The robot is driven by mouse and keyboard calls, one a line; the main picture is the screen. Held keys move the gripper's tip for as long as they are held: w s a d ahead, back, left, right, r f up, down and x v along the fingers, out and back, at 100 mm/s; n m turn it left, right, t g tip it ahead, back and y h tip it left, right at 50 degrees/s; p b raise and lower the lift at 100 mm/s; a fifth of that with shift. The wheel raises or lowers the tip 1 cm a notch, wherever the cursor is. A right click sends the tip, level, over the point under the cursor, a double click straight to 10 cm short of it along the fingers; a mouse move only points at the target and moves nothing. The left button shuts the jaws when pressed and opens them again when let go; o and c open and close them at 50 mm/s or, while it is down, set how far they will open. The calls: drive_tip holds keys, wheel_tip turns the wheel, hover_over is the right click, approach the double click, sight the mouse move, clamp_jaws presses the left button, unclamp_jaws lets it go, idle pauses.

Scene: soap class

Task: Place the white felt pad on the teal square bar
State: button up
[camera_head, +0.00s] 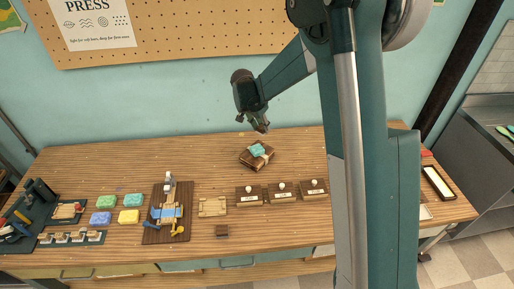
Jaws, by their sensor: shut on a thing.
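My gripper (262,127) hangs at the end of the arm over the back of the workbench, pointing down. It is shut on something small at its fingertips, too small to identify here. A teal piece (258,150), which looks like the teal square bar, lies on top of a brown wooden block (250,163), a little below the gripper in the picture. The gripper appears apart from it. I cannot clearly make out the white felt pad anywhere; it may be the small thing in the fingers.
Three wooden blocks with white knobs (282,187) stand in front on the workbench (320,227). Several coloured bars (128,216) and a dark board with tools (153,233) are at left. A dark-framed tray (427,175) is at right. My arm hides part of the bench.

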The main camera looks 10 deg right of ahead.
drive_tip(key=shift+s+a+r, duration=0.1)
drive_tip(key=shift+s+a, duration=0.05)
drive_tip(key=shift+a, duration=0.5)
drive_tip(key=shift+s+a+r, duration=0.1)
drive_tip(key=shift+a, duration=0.55)
drive_tip(key=shift+f, duration=0.1)
hover_over(259, 147)
drive_tip(key=s+a, duration=0.1)
drive_tip(key=shift+a+f, duration=0.2)
drive_tip(key=shift+f, duration=2.9)
drive_tip(key=shift+f, duration=1.85)
drive_tip(key=shift+f, duration=0.15)
drive_tip(key=o, duration=0.9)
